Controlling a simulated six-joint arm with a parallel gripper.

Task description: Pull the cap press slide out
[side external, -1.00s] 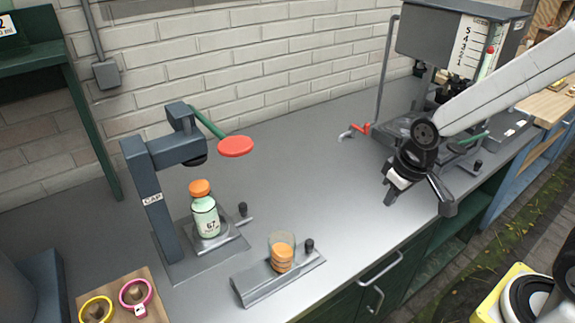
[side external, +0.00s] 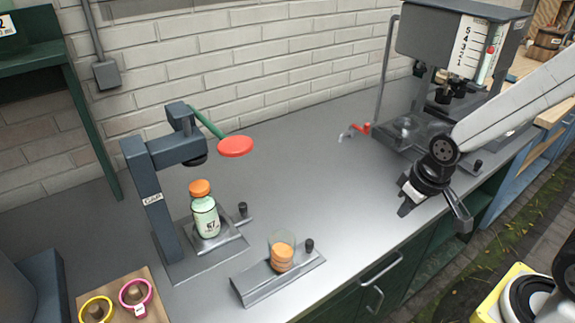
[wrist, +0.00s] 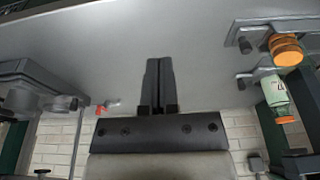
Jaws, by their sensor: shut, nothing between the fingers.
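The cap press (side external: 150,195) is a blue-grey column at the left, with a green lever ending in a red pad (side external: 235,147). Its slide (side external: 228,242) lies low under the press head and has a small dark knob (side external: 242,209). A bottle with an orange cap (side external: 204,212) stands upright on the slide; it also shows at the right of the wrist view (wrist: 274,92). My gripper (side external: 404,208) is shut and empty above the counter's front edge, well to the right of the press. Its closed fingers show in the wrist view (wrist: 158,72).
A grey holder (side external: 255,284) with a clear cup of orange caps (side external: 282,257) and a dark knob stands in front of the press. A filling machine (side external: 455,40) stands at the back right, near a red tap (side external: 361,129). The middle of the counter is clear.

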